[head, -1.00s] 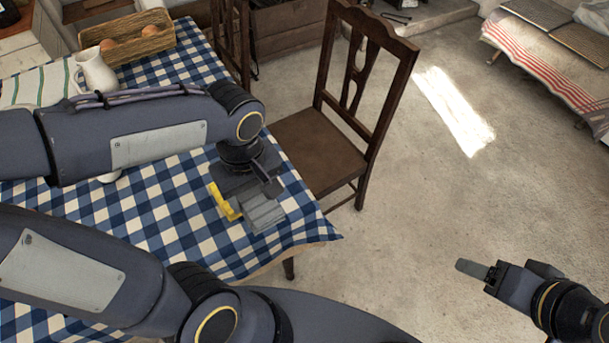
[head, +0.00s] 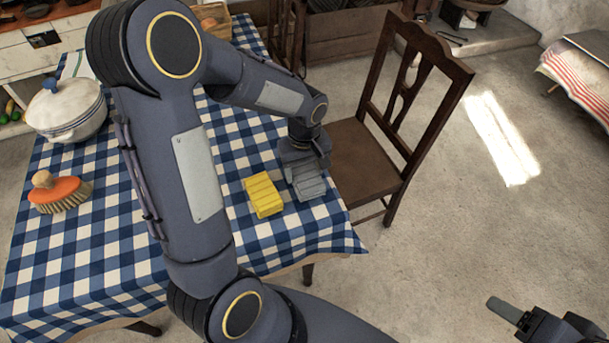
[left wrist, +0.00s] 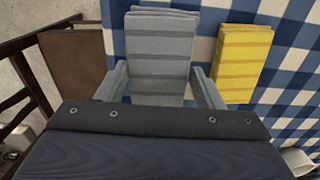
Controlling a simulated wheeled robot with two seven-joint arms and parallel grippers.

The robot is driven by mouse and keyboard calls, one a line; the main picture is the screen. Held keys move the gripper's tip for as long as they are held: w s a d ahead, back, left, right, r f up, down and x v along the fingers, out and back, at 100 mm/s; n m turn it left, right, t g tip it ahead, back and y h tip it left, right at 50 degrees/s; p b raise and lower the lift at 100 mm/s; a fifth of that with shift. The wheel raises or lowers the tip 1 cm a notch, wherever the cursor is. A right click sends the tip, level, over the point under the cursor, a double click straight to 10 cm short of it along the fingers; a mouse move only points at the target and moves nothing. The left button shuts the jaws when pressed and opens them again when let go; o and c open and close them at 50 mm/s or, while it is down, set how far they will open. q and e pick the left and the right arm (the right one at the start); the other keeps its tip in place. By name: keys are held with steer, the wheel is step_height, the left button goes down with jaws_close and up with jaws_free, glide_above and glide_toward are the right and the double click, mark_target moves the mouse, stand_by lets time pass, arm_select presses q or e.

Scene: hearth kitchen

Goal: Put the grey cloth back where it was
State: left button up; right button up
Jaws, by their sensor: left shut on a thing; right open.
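The folded grey cloth (head: 309,187) is at the table's right edge in the head view, beside the folded yellow cloth (head: 263,195) and apart from it. My left gripper (head: 306,172) is shut on the grey cloth. In the left wrist view the grey cloth (left wrist: 160,60) sits between the two fingers (left wrist: 160,88), with the yellow cloth (left wrist: 242,62) just to its right. I cannot tell whether the grey cloth touches the table or hangs slightly above it. My right gripper (head: 504,310) is open and empty over the floor at the lower right, partly cut off.
The blue checked table (head: 95,265) carries a white lidded pot (head: 66,112) and an orange-backed brush (head: 60,193) at the left. A wooden chair (head: 370,160) stands close to the table's right edge. Checked tabletop is bare in front of the yellow cloth.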

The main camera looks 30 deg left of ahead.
mark_target(305, 172)
arm_select(q)
steer(key=shift+f, duration=1.6)
steer(key=shift+f+b, duration=0.25)
steer(key=shift+b, duration=0.15)
steer(key=o, duration=0.9)
steer(key=shift+r, duration=0.15)
steer(key=shift+o, duration=0.2)
